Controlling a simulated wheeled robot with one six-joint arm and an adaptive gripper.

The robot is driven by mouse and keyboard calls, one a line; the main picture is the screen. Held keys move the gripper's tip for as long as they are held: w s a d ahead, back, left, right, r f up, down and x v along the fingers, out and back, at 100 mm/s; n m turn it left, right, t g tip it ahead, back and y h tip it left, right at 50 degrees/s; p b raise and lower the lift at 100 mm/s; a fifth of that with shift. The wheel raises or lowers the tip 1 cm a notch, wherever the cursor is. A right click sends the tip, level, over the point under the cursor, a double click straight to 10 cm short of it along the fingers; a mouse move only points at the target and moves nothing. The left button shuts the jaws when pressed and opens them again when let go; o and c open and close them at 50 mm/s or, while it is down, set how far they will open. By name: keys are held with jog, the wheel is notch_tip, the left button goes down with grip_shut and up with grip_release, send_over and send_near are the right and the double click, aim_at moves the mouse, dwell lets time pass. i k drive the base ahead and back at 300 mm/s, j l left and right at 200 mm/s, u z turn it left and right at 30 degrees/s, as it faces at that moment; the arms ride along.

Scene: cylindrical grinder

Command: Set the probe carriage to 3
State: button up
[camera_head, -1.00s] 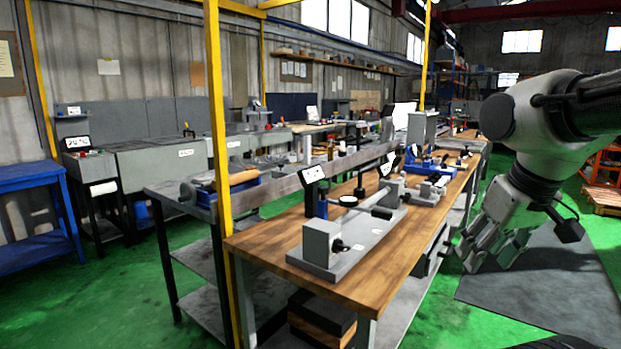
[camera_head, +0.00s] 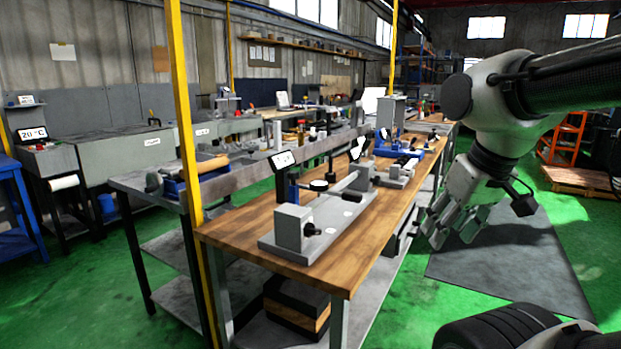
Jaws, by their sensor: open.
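On the wooden bench stands a measuring fixture with a long grey base (camera_head: 330,225). It has a grey end block (camera_head: 293,227) with a dark knob at its near end. A dark blue upright (camera_head: 281,186) carries a small tilted display (camera_head: 282,160). A round dial gauge (camera_head: 319,185) sits beside the upright. I cannot tell which part is the probe carriage, and no scale or number 3 is readable. My gripper (camera_head: 452,232) is open and empty. It hangs right of the bench, pointing down, apart from the fixture.
The wooden bench top (camera_head: 372,238) has bare room in front of the fixture. A blue device (camera_head: 397,146) stands farther back on it. A yellow post (camera_head: 184,110) rises at the bench's left corner. A dark mat (camera_head: 510,262) lies on the green floor at right.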

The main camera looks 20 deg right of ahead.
aim_at(293, 176)
jog(key=i+j+z, duration=0.2)
jog(key=i, duration=0.25)
jog(key=i+z, duration=0.2)
jog(key=i, duration=0.3)
